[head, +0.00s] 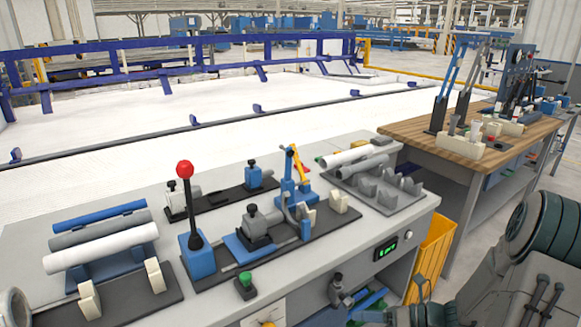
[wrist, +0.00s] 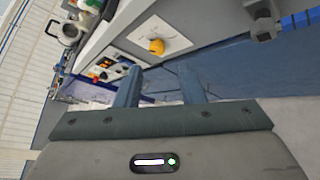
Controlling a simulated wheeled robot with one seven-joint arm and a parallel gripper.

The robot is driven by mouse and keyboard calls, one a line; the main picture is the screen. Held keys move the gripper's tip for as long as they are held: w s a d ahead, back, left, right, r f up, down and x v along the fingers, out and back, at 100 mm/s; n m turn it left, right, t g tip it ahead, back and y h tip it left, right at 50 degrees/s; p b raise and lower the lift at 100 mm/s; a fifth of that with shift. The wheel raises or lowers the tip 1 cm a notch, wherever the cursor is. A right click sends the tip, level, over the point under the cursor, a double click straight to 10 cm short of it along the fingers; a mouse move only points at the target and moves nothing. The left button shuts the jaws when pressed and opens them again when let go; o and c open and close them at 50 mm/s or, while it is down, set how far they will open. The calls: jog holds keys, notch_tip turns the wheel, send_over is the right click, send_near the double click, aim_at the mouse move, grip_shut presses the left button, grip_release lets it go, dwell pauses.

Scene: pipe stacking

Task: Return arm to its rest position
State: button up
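My gripper (wrist: 162,78) shows in the wrist view with its two blue-grey fingers apart and nothing held between them. It is tilted beside the bench front, where a yellow knob (wrist: 157,46) on a pale panel shows just beyond the fingers. In the head view, part of my arm (head: 540,240) fills the lower right, to the right of the grey workbench (head: 130,190). I cannot make out the fingertips in the head view. The pipes lie on the bench: a blue one (head: 98,217), a grey one (head: 100,231) and a white one (head: 102,248) rest on a rack at left.
A fixture with a red-knobbed lever (head: 185,170) stands mid-bench. A grey holder (head: 375,192) at the bench's right carries more pipes. A yellow bin (head: 432,258) stands by the bench's right end, close to my arm. A wooden-topped table (head: 430,133) stands behind.

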jog(key=s+a+r+n+g+h+p, duration=0.1)
jog(key=s+r+n+h+p, duration=0.3)
jog(key=r+n, duration=0.8)
jog(key=s+a+r+n+g+h+p, duration=0.1)
jog(key=s+r+n+h, duration=0.8)
jog(key=n, duration=1)
notch_tip(320, 180, up, 3)
jog(key=s+a+p, duration=0.1)
jog(key=p, duration=0.1)
jog(key=shift+s+a+h+p, duration=0.15)
jog(key=shift+s+h+p, duration=0.15)
jog(key=shift+s+p, duration=0.1)
